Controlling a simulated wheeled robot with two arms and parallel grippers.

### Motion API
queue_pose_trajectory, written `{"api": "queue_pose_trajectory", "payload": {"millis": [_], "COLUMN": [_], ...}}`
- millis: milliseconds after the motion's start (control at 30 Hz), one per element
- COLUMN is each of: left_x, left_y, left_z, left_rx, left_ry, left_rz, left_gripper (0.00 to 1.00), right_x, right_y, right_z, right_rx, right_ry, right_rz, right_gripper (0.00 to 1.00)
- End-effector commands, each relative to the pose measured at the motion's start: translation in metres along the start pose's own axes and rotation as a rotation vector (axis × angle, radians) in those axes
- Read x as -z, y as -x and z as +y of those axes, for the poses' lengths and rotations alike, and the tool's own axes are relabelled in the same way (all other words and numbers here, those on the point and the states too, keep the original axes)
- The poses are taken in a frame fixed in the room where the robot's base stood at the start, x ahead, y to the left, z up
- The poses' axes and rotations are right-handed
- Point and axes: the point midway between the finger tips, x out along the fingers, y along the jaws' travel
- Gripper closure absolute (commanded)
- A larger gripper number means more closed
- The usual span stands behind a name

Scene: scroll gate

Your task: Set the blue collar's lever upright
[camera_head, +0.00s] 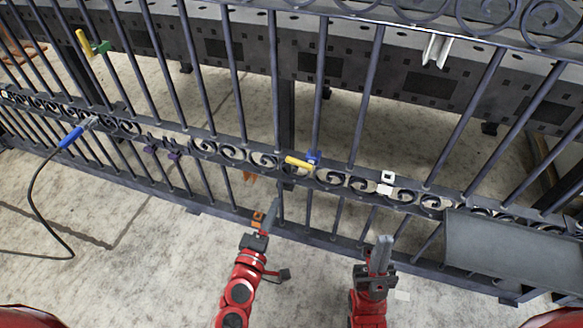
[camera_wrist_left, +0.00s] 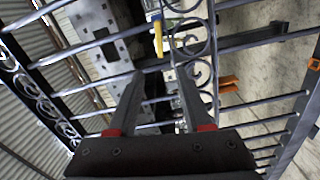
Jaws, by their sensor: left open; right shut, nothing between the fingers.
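The blue collar (camera_head: 313,157) sits on a gate bar just above the scroll band, near the middle of the head view. Its yellow lever (camera_head: 298,163) lies nearly flat and points left. In the left wrist view the yellow lever (camera_wrist_left: 158,40) shows beyond my fingers, near the top; the collar is hard to make out there. My left gripper (camera_head: 268,214) is open and empty, below and left of the collar, apart from the lever. My right gripper (camera_head: 381,249) is shut and empty, lower right, in front of the gate's bottom rail.
A green collar (camera_head: 101,47) with a yellow lever (camera_head: 84,43) is on a bar at upper left. A blue-handled tool (camera_head: 71,137) with a black cable rests at the gate's left. A grey panel (camera_head: 510,250) covers the lower right. Vertical bars and scrolls surround the blue collar.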

Motion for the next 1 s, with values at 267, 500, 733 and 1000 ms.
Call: {"api": "queue_pose_trajectory", "payload": {"millis": [267,500,733,1000], "left_x": [0.002,0.001,0.001,0.002], "left_y": [-0.059,-0.111,-0.144,-0.157], "left_z": [0.002,0.002,0.0,0.001], "left_rx": [-0.004,-0.003,-0.001,-0.002], "left_ry": [-0.002,-0.002,-0.002,-0.003], "left_rz": [0.003,0.001,0.003,0.005], "left_gripper": [0.5,0.5,0.5,0.5], "right_x": [0.0,0.0,0.0,0.0], "right_y": [-0.003,-0.001,0.002,0.002], "right_z": [0.0,0.0,0.0,0.0], "right_rx": [0.0,0.0,0.0,0.0], "right_ry": [0.0,0.0,0.0,0.0], "right_rz": [0.0,0.0,0.0,0.0], "right_gripper": [1.0,1.0,1.0,1.0]}}
